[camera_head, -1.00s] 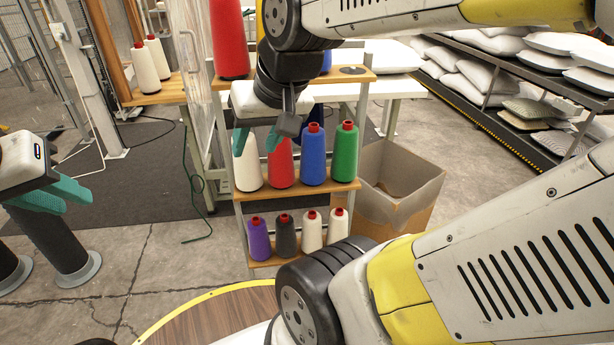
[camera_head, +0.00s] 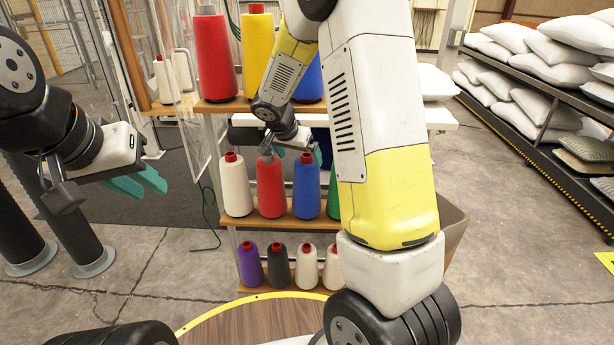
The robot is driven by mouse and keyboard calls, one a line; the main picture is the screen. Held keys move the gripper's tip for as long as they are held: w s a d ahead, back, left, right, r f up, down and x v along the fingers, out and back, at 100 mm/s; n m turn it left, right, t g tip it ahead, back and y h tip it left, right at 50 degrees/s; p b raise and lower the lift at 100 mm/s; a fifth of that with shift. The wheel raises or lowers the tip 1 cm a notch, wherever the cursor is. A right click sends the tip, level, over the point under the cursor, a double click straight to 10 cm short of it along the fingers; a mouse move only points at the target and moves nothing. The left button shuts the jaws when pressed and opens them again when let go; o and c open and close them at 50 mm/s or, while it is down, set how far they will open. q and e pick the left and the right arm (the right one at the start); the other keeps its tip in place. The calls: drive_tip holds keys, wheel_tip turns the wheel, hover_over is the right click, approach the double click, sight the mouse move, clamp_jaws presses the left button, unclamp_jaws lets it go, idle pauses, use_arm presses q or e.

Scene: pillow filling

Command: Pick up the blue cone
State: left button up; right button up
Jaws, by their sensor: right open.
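A blue cone (camera_head: 307,188) with a red tip stands upright on the middle shelf, between a red cone (camera_head: 270,188) and a green cone (camera_head: 333,194) mostly hidden by my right arm. Another blue cone (camera_head: 309,80) stands on the top shelf, partly behind my arm. My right gripper (camera_head: 297,153) is open at the rack between the top and middle shelves, just above the middle blue cone's tip in the picture. Its teal fingers are partly hidden, and I cannot tell whether it touches the cone. My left gripper (camera_head: 146,183) is open and empty at the left, away from the rack.
White (camera_head: 236,188), purple (camera_head: 249,266) and black (camera_head: 279,268) cones share the rack. Large red (camera_head: 214,58) and yellow (camera_head: 257,50) cones stand on top. A cardboard box (camera_head: 453,228) is right of the rack, behind my arm. Pillow shelves (camera_head: 545,90) stand far right.

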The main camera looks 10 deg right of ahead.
sight(306, 170)
drive_tip(key=shift+x, duration=0.8)
drive_tip(key=x, duration=0.7)
drive_tip(key=shift+s+d+f, duration=0.2)
drive_tip(key=shift+s+f, duration=0.1)
drive_tip(key=shift+f, duration=0.1)
drive_tip(key=c, duration=2)
drive_tip(key=shift+r, duration=0.1)
drive_tip(key=shift+c, duration=0.8)
drive_tip(key=shift+r, duration=0.1)
